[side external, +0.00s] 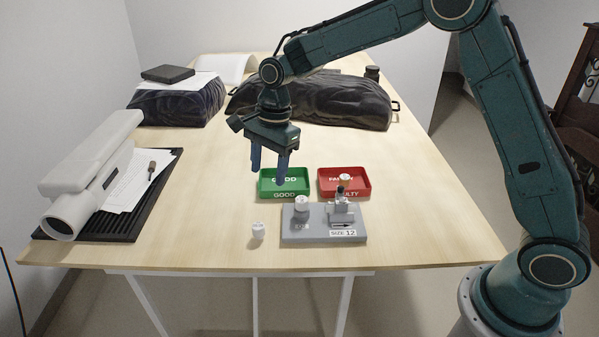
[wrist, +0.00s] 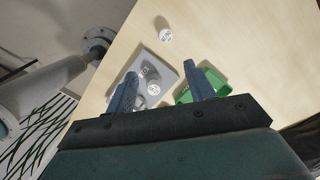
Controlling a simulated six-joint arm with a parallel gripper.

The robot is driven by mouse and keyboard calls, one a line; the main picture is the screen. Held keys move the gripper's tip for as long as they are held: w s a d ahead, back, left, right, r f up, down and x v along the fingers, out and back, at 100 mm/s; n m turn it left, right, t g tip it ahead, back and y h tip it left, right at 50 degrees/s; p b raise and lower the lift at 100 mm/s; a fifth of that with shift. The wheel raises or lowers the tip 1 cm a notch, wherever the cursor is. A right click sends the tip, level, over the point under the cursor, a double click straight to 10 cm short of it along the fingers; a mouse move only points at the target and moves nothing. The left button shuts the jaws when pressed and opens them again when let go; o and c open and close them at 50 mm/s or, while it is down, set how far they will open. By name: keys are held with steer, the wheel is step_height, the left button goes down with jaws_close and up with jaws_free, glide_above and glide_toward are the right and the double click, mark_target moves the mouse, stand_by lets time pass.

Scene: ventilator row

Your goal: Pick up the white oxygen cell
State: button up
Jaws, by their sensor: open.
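A small white oxygen cell (side external: 258,230) stands alone on the bare table, left of the grey fixture. It also shows in the wrist view (wrist: 166,36), beyond the fingertips. Another whitish cell (side external: 302,203) sits on the left part of the grey fixture (side external: 290,235), and a small one (side external: 345,178) is in the red tray. My gripper (side external: 268,177) is open and empty, above the table near the green tray. In the wrist view its fingers (wrist: 160,72) are apart, with the fixture showing between and below them.
A green GOOD tray (side external: 284,194) and a red FAULTY tray (side external: 357,192) stand behind the fixture. A metal post device (side external: 341,210) rises from the fixture's right side. A white cylindrical machine (side external: 90,175) is on a black mat at left. Dark bags (side external: 310,100) lie at the back.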

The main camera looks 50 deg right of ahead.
step_height(320, 180, down, 4)
steer(key=w+a+m, duration=0.1)
steer(key=w, duration=0.1)
glide_toward(258, 225)
steer(key=shift+s+a+f, duration=0.1)
steer(key=shift+a+f, duration=0.1)
steer(key=shift+f, duration=0.65)
steer(key=shift+w+a+f, duration=0.1)
steer(key=shift+a+f, duration=0.05)
steer(key=shift+f, duration=0.65)
steer(key=shift+s+a+f, duration=0.1)
steer(key=shift+a+f, duration=0.1)
steer(key=shift+f, duration=0.65)
steer(key=shift+w+a+f, duration=0.1)
steer(key=shift+a+f, duration=0.05)
steer(key=shift+f, duration=1.1)
steer(key=shift+w+a+f, duration=0.1)
steer(key=shift+a+f, duration=0.05)
steer(key=shift+f, duration=1.15)
steer(key=c, duration=1.1)
